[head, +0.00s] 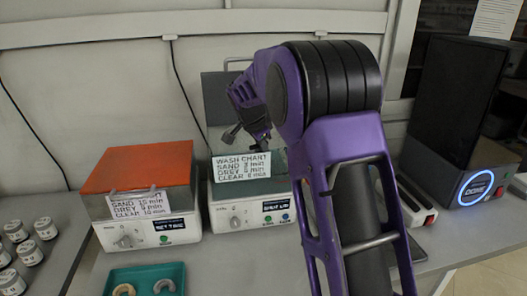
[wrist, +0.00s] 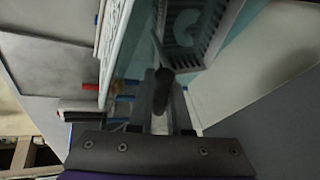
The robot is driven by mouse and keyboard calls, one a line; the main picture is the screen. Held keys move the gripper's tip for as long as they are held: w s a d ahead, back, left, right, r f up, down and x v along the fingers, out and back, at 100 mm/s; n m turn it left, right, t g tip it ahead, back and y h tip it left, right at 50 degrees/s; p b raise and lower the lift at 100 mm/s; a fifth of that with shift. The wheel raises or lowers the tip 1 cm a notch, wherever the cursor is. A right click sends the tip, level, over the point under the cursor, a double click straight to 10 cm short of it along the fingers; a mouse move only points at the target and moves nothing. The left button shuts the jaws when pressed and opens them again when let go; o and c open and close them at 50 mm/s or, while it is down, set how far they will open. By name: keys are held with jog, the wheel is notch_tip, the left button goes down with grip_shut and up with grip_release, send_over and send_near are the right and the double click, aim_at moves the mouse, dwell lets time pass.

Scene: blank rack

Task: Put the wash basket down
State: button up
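The wash basket (wrist: 222,38) shows in the wrist view as a grey slotted tray with a pale C-shaped piece in it. A dark handle (wrist: 162,88) runs from it back between the fingers of my gripper (wrist: 160,112), which appears shut on that handle. The basket is over or inside the teal bath (wrist: 262,52) of the middle washer; I cannot tell whether it touches the bottom. In the head view my gripper (head: 258,128) is above the washer (head: 250,212), whose grey lid (head: 216,98) stands raised. The basket itself is hidden there behind the chart card (head: 241,167) and my arm.
An orange-lidded unit (head: 140,166) stands left of the washer. A teal tray (head: 144,275) with C-shaped pieces lies in front, and several small jars (head: 30,255) stand at far left. A dark curing unit (head: 455,105) with a blue-ringed display stands at right. The wall is close behind.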

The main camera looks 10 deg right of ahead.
jog(key=o, duration=0.5)
jog(key=shift+c, duration=0.2)
jog(key=shift+r, duration=0.1)
jog(key=p+v, duration=0.2)
jog(key=v, duration=1.1)
jog(key=shift+w, duration=0.2)
jog(key=shift+d+r, duration=0.1)
jog(key=shift+r, duration=0.1)
